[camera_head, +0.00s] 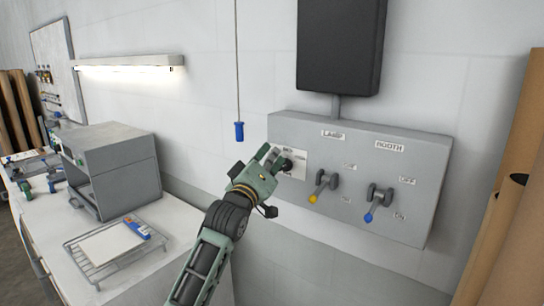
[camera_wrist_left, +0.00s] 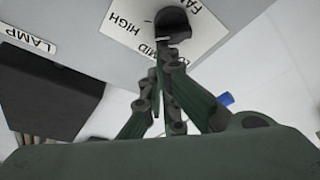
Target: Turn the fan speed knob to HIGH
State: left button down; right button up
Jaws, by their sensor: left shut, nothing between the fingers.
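The fan speed knob (camera_head: 287,164) is a dark round knob on a white label plate at the left end of a grey wall panel (camera_head: 330,213). In the left wrist view the knob (camera_wrist_left: 172,22) shows upside down, with HIGH, MID and FAN printed around it. A short white mark on its rim lies close to MID. My left gripper (camera_head: 272,160) is at the knob's left side. Its fingertips (camera_wrist_left: 166,54) are shut, empty, and at the knob's edge over the MID label; I cannot tell whether they touch. My right gripper is not in view.
Two levers, one yellow-tipped (camera_head: 313,198) and one blue-tipped (camera_head: 368,217), stick out right of the knob. A blue pull handle (camera_head: 239,131) hangs on a cord. A grey box (camera_head: 120,170) and wire rack (camera_head: 82,262) stand on the left bench. Brown rolls (camera_head: 515,170) stand at right.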

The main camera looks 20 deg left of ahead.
pick_arm(q)
jog(key=shift+s+d+f+m, duration=0.1)
jog(key=shift+d+f+m, duration=0.2)
jog(key=shift+f+m, duration=0.15)
jog(key=m+h, duration=0.1)
jog(key=m+b, duration=0.1)
jog(key=m, duration=0.1)
jog(key=shift+s+d+h, duration=0.2)
jog(key=shift+d+h, duration=0.15)
jog(key=shift+h, duration=0.05)
jog(key=shift+r, duration=0.1)
